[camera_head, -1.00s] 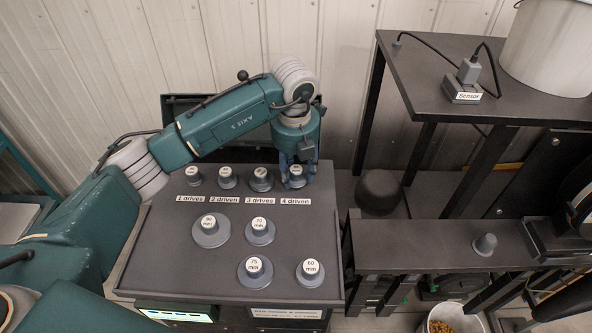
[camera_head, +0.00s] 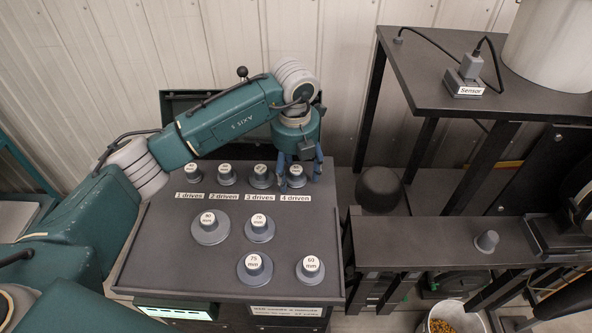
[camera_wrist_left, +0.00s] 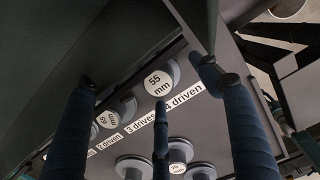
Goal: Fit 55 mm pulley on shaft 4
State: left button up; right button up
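The 55 mm pulley (camera_head: 297,181) is a small grey disc with a hub and a white label. It stands upright behind the "4 driven" label (camera_head: 295,198) at the right end of the back row. It also shows in the left wrist view (camera_wrist_left: 158,84). My left gripper (camera_head: 299,170) is over it from above, its dark blue fingers (camera_wrist_left: 152,92) spread around the hub and apart from it. The gripper is open. The shaft under the pulley is hidden. My right gripper is not in view.
Other pulleys stand along the back row behind labels 1 to 3. In front are a larger pulley (camera_head: 209,238), a 70 mm one (camera_head: 260,235), a 75 mm one (camera_head: 255,281) and a 60 mm one (camera_head: 310,279). A dark sensor table (camera_head: 420,80) stands at right.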

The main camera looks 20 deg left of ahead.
pick_arm(q)
notch_tip(320, 180, up, 12)
jog(key=s, duration=0.1)
jog(key=shift+s+d, duration=0.15)
dwell(0.4)
